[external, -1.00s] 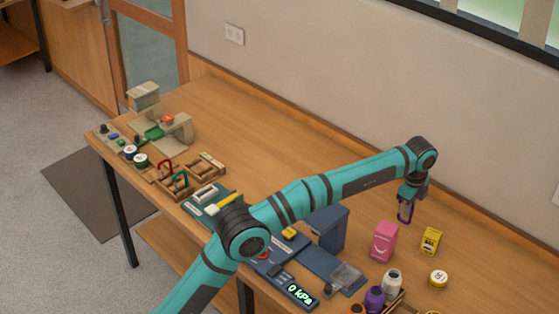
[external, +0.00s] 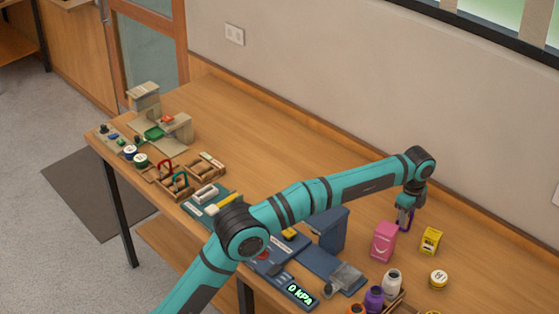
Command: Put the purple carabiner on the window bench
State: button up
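The purple carabiner (external: 403,218) hangs upright below my gripper (external: 408,207), behind and just right of the pink pouch. My gripper points down and appears shut on the carabiner's upper part; the fingers are small and partly merged with it. The carabiner's lower end is close to the wooden bench (external: 270,140); I cannot tell whether it touches. The bench runs along the wall, below the window at the upper right.
The pink pouch (external: 383,241) and a yellow box (external: 430,240) stand close to my gripper. A blue machine (external: 330,229) stands left. The bench's back middle is clear.

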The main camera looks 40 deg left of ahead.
aim_at(404, 229)
notch_tip(404, 229, up, 12)
jog(key=shift+r, duration=0.15)
dwell(0.5)
jog(key=s+a+r+n+t+h, duration=0.1)
jog(key=s+a+r+n+t, duration=0.3)
jog(key=s+a+r, duration=0.55)
jog(key=s+a+r+n+t, duration=0.45)
jog(key=s+a+r, duration=0.25)
jog(key=s+a, duration=0.5)
jog(key=s+a+f+n+t, duration=0.3)
jog(key=s, duration=0.8)
jog(key=s+a+f+n+t, duration=0.3)
jog(key=s, duration=0.9)
jog(key=s+a+f+n+t+y, duration=0.1)
jog(key=s+a+f+n+t, duration=0.2)
jog(key=s, duration=0.8)
jog(key=shift+s+f, duration=0.25)
jog(key=shift+f, duration=0.1)
